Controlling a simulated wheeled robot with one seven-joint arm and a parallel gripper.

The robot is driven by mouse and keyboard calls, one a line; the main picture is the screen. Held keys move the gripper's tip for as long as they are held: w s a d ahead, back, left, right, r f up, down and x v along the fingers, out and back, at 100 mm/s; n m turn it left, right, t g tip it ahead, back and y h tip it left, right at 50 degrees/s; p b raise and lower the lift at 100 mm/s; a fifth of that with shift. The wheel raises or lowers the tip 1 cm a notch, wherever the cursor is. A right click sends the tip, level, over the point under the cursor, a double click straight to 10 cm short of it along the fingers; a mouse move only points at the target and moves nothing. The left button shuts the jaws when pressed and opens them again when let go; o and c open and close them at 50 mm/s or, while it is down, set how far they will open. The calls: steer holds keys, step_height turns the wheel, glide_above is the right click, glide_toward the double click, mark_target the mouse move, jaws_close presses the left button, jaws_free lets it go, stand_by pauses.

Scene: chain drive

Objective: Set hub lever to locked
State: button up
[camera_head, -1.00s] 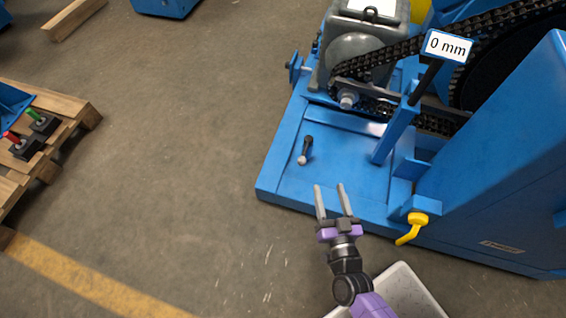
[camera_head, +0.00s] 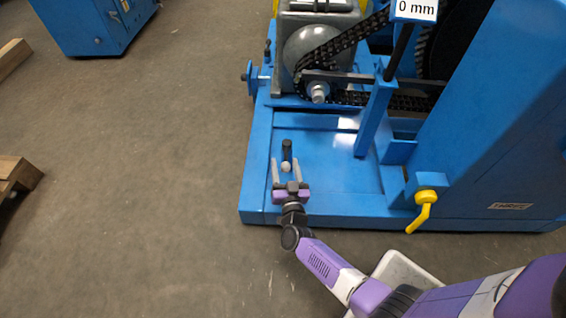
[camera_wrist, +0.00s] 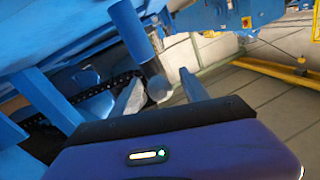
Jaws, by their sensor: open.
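A small black lever (camera_head: 287,148) with a pale ball end (camera_head: 286,167) stands on the blue base plate of the chain drive; I take it for the hub lever, though no label shows. My gripper (camera_head: 285,161) is open, with one finger on each side of the ball end in the head view. In the wrist view, the ball end (camera_wrist: 159,88) and black shaft (camera_wrist: 152,68) show between the spread fingers (camera_wrist: 161,75). I cannot tell whether either finger touches it. A yellow handle (camera_head: 424,211) hangs at the machine's front right.
The blue chain drive frame (camera_head: 257,190) has a black chain (camera_head: 345,42), a blue upright post (camera_head: 373,120) and a "0 mm" sign (camera_head: 415,9) right of the lever.

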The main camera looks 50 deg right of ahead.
mark_target(286, 156)
steer(key=shift+b+x, duration=0.35)
steer(key=shift+x, duration=0.95)
jaws_close()
stand_by(0.5)
